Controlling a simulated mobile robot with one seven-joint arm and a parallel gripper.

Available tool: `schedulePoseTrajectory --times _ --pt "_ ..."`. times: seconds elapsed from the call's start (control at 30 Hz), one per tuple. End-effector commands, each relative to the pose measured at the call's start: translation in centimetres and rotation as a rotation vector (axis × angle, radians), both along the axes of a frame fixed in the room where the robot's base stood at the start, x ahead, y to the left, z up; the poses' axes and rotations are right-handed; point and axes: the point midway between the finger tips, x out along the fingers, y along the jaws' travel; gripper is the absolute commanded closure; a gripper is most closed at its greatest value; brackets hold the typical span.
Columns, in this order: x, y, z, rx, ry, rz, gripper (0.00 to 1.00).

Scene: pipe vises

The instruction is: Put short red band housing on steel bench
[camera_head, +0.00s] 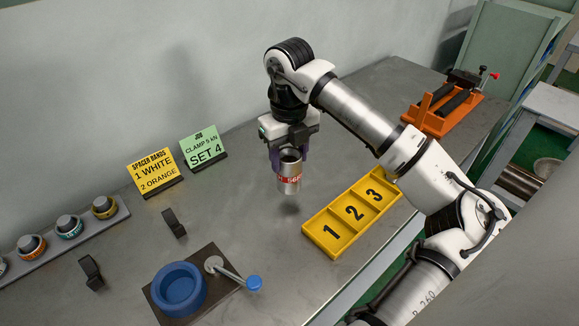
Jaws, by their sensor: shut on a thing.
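The short housing with a red band (289,181) is a metal cylinder with an open top and white marks on the band. My gripper (290,153) points down and is shut on its upper part. The housing hangs roughly upright above the grey steel bench (255,236), apart from it, with a soft shadow below. It is just left of the yellow tray (312,232) numbered 1, 2, 3. The far side of the housing and part of the grip are hidden.
A blue round vise (180,289) with a blue-knobbed lever stands at the front. Two dark clips (174,223) stand left. Yellow (154,172) and green (204,148) signs stand behind. A rack (72,241) holds banded parts. An orange fixture (440,112) sits at the back right.

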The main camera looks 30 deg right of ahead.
Motion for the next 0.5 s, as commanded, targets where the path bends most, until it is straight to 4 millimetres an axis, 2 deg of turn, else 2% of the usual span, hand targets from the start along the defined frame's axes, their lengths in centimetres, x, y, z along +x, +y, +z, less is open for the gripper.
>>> schedulePoseTrajectory --times 0.17,0.33,0.5 --pt "-0.1 0.1 -1.5 0.002 0.001 0.001 1.00" --pt "0.0 0.1 -3.9 0.003 0.001 0.001 1.00" --pt "0.0 0.0 -4.3 -0.001 -0.001 0.001 1.00"
